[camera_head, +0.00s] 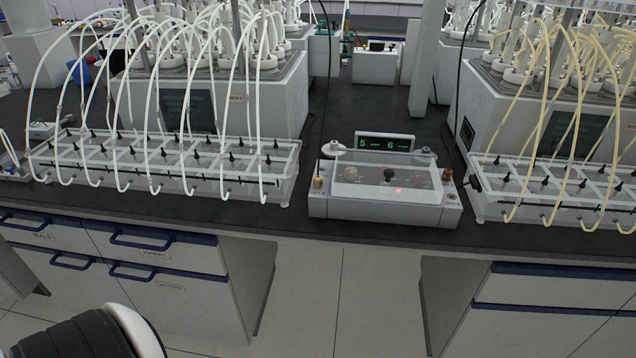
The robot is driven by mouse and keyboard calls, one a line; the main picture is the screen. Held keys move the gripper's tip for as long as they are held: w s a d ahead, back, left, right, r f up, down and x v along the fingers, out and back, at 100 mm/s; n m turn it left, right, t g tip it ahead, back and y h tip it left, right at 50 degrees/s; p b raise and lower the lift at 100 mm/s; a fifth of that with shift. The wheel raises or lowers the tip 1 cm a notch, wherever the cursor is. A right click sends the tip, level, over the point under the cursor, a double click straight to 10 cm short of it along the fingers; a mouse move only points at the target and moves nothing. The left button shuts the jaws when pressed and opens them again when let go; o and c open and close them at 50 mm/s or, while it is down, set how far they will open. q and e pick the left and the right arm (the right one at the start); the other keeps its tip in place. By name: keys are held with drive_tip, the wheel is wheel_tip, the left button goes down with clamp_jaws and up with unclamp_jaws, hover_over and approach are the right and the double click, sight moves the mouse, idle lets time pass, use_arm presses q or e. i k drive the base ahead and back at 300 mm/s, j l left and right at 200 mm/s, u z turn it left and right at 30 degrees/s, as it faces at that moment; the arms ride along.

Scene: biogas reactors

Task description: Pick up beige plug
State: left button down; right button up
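A white device (385,212) with a clear top stands at the middle of the dark bench. A small round beige piece (350,174) shows on its top at the left, seen through or on the clear cover; it may be the beige plug, but it is too small to be sure. A dark knob (389,175) sits to its right. A whitish cap-like piece (334,148) is at the device's back left corner. A small brass-coloured piece (318,183) stands at its left end. Neither of my grippers is in view.
Racks with several hoses stand left (165,168) and right (560,190) of the device. A display (384,143) reading 5 and 6 stands behind it. Drawers (165,270) are below the bench at left. Open floor (335,300) lies between the cabinets.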

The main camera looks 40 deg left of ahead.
sight(317, 179)
drive_tip(key=j+u, duration=0.1)
drive_tip(key=j, duration=0.7)
drive_tip(key=j+u, duration=0.15)
drive_tip(key=j, duration=0.6)
drive_tip(key=i, duration=0.05)
